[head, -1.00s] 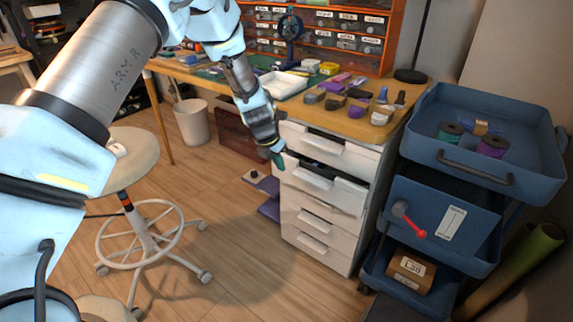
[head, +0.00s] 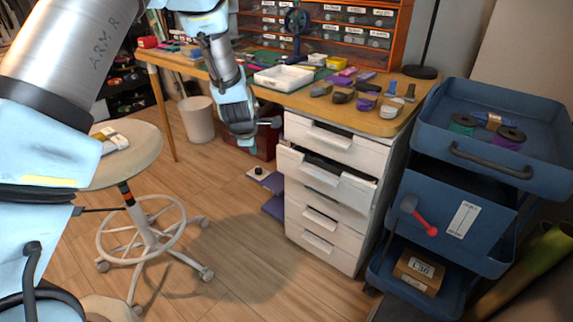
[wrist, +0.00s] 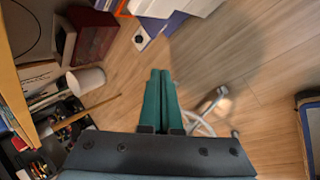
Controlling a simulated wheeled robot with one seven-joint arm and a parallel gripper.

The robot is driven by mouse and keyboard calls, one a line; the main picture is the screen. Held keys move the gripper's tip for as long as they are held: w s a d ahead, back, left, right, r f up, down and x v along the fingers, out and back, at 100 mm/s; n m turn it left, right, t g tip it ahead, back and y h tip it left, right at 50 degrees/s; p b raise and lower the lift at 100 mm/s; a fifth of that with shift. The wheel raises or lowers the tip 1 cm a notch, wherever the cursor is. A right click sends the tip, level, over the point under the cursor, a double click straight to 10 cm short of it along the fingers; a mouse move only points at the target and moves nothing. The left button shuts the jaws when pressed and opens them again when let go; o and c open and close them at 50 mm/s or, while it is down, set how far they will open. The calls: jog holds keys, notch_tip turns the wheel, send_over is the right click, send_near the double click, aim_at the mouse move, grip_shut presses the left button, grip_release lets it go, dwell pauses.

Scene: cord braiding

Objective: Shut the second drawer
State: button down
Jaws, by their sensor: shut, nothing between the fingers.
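The white drawer cabinet (head: 372,160) stands under the right end of the wooden desk. Its second drawer (head: 322,182) is partly pulled out, with its front ahead of the drawers below and a dark opening showing above it. My gripper (head: 268,123) is to the left of the cabinet, about level with the top drawer (head: 325,140), and looks apart from the fronts. In the wrist view its green fingers (wrist: 160,75) are together with nothing between them. A white corner, probably of the cabinet, shows at the top of the wrist view.
A round stool (head: 130,155) stands on the left and a white bin (head: 197,118) behind it. A blue cart (head: 440,195) with spools stands close on the cabinet's right. The wood floor in front of the cabinet is clear.

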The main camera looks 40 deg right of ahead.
jog(key=w+a+f+m+t+h+b, duration=0.2)
jog(key=w+f+m+b, duration=0.15)
jog(key=m, duration=0.65)
jog(key=m+g+h+b, duration=0.3)
jog(key=m+h+b, duration=0.8)
jog(key=m, duration=2.3)
send_near(293, 154)
jog(key=b+x, duration=0.2)
jog(key=x, duration=0.5)
jog(key=shift+s+r, duration=0.1)
jog(key=d, duration=0.1)
jog(key=d+b, duration=0.1)
jog(key=shift+w+d+t, duration=0.25)
jog(key=shift+w+t, duration=0.05)
jog(key=shift+a, duration=0.2)
